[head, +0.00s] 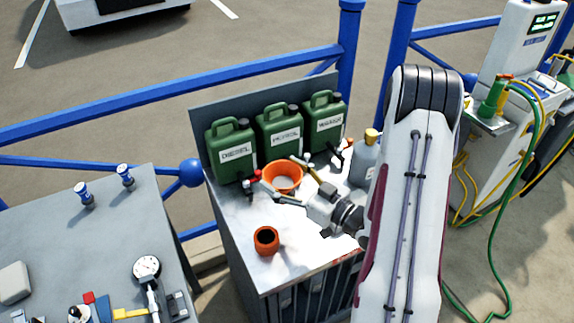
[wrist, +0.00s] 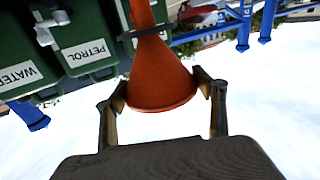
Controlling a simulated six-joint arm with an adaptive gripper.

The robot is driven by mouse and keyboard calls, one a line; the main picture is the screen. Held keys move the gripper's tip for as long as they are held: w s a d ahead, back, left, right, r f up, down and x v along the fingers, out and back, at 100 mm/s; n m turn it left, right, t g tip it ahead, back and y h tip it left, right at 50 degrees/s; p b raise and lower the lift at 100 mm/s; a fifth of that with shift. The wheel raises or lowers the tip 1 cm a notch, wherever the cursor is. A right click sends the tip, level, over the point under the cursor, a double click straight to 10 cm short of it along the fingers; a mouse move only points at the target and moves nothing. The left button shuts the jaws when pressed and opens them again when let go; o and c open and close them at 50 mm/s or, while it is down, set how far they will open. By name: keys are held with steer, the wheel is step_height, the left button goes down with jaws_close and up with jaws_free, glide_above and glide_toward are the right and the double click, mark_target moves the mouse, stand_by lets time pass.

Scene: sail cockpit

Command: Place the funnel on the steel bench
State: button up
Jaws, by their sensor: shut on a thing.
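The orange funnel (head: 283,177) shows its wide mouth upward in the head view, in front of the green cans. My gripper (head: 281,178) comes from the right, its fingers on either side of the funnel. In the wrist view, which looks upside down, my gripper (wrist: 163,92) is shut on the funnel (wrist: 160,75) near its wide rim. The spout runs toward the top edge there, and its end is out of frame. The steel bench (head: 225,205) lies below the funnel in the head view. I cannot tell whether the spout touches it.
Green cans labelled diesel (head: 232,152), petrol (head: 280,132) and water (head: 325,122) line the bench's back. An orange-brown cup (head: 266,240) stands near the front. A grey jug (head: 364,162) stands at right, partly hidden by my arm. Bare steel lies left of the cup.

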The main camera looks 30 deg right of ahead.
steer(key=s+a+r+n+g+y, duration=0.1)
steer(key=s+a+n+g+y, duration=0.3)
steer(key=s+a+y, duration=0.2)
steer(key=shift+s+a+n, duration=0.25)
steer(key=shift+a+n, duration=0.05)
steer(key=shift+a, duration=0.75)
steer(key=shift+f, duration=0.1)
step_height(320, 180, down, 6)
steer(key=shift+f, duration=0.2)
steer(key=shift+f, duration=0.1)
stand_by(0.7)
steer(key=o, duration=1.3)
steer(key=shift+d, duration=0.1)
steer(key=v, duration=1.1)
steer(key=shift+s+d, duration=0.25)
steer(key=shift+s, duration=0.05)
